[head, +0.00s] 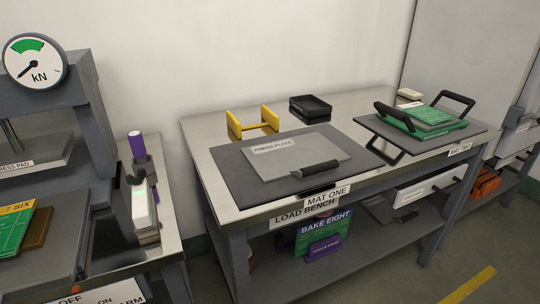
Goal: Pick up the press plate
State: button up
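The press plate (298,155) is a flat light-grey plate with a white label that reads press plate. It lies flat on the dark grey mat one (250,192) on the load bench. A black handle (320,168) sits at its front right edge. Nothing lies on top of the plate. My gripper is not in the head view, so its place and state do not show.
A yellow stand (253,121) and black block (310,107) stand behind the plate. Mat two (458,136), at right, bears green boards (428,120) and black handles. A press with a kN gauge (35,61) stands left, across a gap.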

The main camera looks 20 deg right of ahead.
aim_at(305, 155)
jog(key=l+u, duration=0.1)
jog(key=l, duration=0.3)
jog(key=k+l+u, duration=0.1)
jog(key=l, duration=0.3)
jog(key=k+l+u, duration=0.1)
jog(key=l, duration=0.25)
jog(key=k+l+u, duration=0.15)
jog(key=l, duration=0.25)
jog(key=k+l+u, duration=0.1)
jog(key=l, duration=0.25)
jog(key=i, duration=0.5)
